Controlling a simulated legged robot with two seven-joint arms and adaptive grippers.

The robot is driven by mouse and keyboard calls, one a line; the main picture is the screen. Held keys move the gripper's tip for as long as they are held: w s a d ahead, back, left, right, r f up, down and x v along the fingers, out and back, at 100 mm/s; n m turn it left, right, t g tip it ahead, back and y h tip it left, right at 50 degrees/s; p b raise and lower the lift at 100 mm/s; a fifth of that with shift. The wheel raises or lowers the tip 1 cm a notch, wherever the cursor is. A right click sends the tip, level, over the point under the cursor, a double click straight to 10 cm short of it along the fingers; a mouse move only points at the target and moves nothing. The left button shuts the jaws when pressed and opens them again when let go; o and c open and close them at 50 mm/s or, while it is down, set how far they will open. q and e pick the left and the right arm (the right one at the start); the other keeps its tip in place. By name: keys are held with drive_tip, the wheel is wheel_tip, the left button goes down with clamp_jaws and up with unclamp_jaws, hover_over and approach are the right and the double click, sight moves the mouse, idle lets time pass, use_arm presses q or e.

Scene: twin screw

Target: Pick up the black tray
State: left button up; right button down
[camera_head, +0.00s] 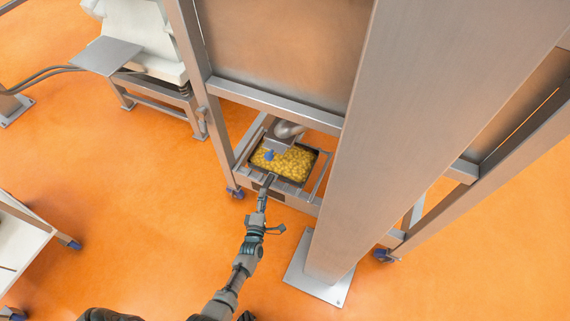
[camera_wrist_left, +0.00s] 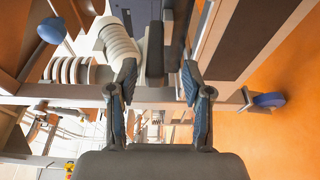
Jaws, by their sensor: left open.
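The black tray (camera_head: 311,168) sits low inside a metal frame in the head view, filled with small yellow pieces (camera_head: 292,164). My left gripper (camera_head: 269,180) is at the tray's near side, with the arm reaching up from the bottom of the picture. In the left wrist view, the open left gripper (camera_wrist_left: 158,82) has its two fingers apart. A dark edge (camera_wrist_left: 155,50) stands ahead between the fingertips and looks like the tray's rim. I cannot tell whether the fingers touch it. My right gripper is not in view.
A silver metal part (camera_head: 287,131) and a blue piece (camera_head: 269,155) are over the tray. A thick steel post (camera_head: 385,130) stands right of it. A white machine (camera_head: 145,40) is at the upper left. Orange floor (camera_head: 150,190) is clear on the left.

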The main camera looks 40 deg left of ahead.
sight(267, 185)
use_arm(q)
drive_tip(key=b+x, duration=0.1)
drive_tip(key=x, duration=0.1)
drive_tip(key=b+x, duration=0.1)
drive_tip(key=x, duration=0.2)
drive_tip(key=shift+w+d+f, duration=0.15)
drive_tip(key=shift+w+d, duration=0.05)
drive_tip(key=shift+w+a, duration=0.1)
drive_tip(key=shift+w, duration=0.1)
drive_tip(key=shift+r, duration=0.35)
drive_tip(key=shift+f, duration=0.1)
clamp_jaws()
